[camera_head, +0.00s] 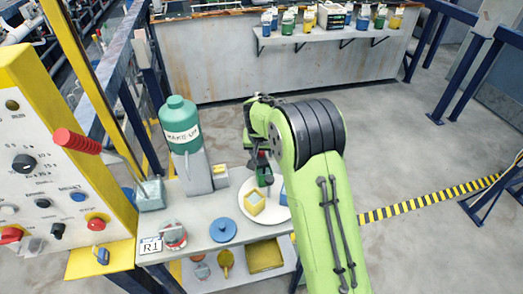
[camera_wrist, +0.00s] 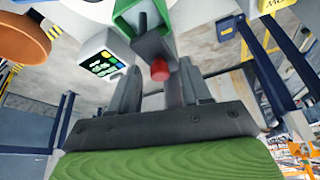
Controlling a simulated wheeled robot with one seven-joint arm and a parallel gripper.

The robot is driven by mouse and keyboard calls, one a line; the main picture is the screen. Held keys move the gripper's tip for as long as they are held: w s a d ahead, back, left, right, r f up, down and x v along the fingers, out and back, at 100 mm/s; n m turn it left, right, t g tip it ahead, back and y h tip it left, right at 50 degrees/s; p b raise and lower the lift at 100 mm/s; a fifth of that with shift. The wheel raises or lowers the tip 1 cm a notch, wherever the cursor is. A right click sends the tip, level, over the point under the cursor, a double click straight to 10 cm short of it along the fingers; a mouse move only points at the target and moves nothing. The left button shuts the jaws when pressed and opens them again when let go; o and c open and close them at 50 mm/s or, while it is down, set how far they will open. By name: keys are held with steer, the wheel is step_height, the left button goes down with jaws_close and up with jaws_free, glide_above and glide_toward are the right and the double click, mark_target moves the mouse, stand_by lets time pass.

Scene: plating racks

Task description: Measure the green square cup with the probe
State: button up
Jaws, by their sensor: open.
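The green square cup (camera_head: 251,166) is mostly hidden behind my arm and gripper in the head view. In the wrist view its green square body (camera_wrist: 128,14) shows at the top edge, cut off by the frame. A dark probe (camera_wrist: 152,46) with a red end (camera_wrist: 160,70) overlaps the cup there; a thin dark rod shows against the cup's inside. My gripper (camera_wrist: 162,88) is open, its two grey fingers on either side of the red end. Whether the fingers touch the probe cannot be told. A white meter (camera_wrist: 101,64) with a lit dark display stands beside the cup.
A yellow square cup (camera_head: 254,203) stands on a white round plate (camera_head: 276,212), with a blue item (camera_head: 284,196) partly behind my arm. A teal jug (camera_head: 181,126) and a blue lid (camera_head: 223,230) are on the table. A control panel (camera_head: 60,165) stands left.

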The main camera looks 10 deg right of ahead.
jaws_close()
steer(key=shift+r, duration=0.1)
step_height(320, 180, up, 6)
steer(key=p, duration=0.3)
steer(key=shift+w, duration=0.15)
steer(key=shift+c, duration=1.9)
jaws_free()
steer(key=o, duration=0.4)
